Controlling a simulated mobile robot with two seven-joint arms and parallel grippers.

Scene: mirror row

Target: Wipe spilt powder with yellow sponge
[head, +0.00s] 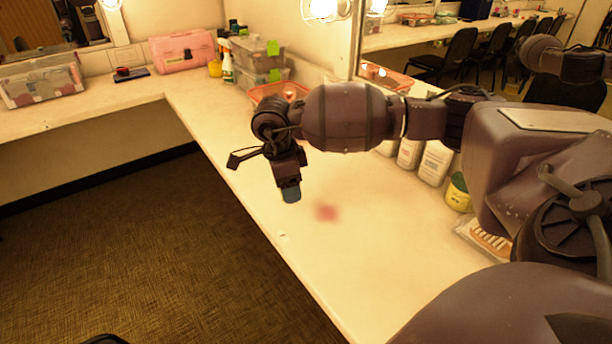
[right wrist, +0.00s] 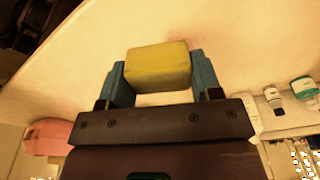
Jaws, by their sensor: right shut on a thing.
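A small patch of reddish-pink powder (head: 327,212) lies on the cream counter (head: 345,265). My right gripper (head: 291,194) is over the counter, to the left of the powder and close to it, fingers pointing down. In the right wrist view, the yellow sponge (right wrist: 158,66) sits between the two blue fingers of the right gripper (right wrist: 160,80), which is shut on it. In the head view the sponge is hidden behind the fingers. I cannot tell whether the sponge touches the counter. My left gripper is not in view.
White bottles (head: 434,162), a yellow tub (head: 457,192) and a clear tray (head: 482,238) line the mirror side. A red basket (head: 277,92), clear boxes (head: 262,58) and a pink case (head: 182,50) stand farther back. The counter around the powder is clear up to its left edge.

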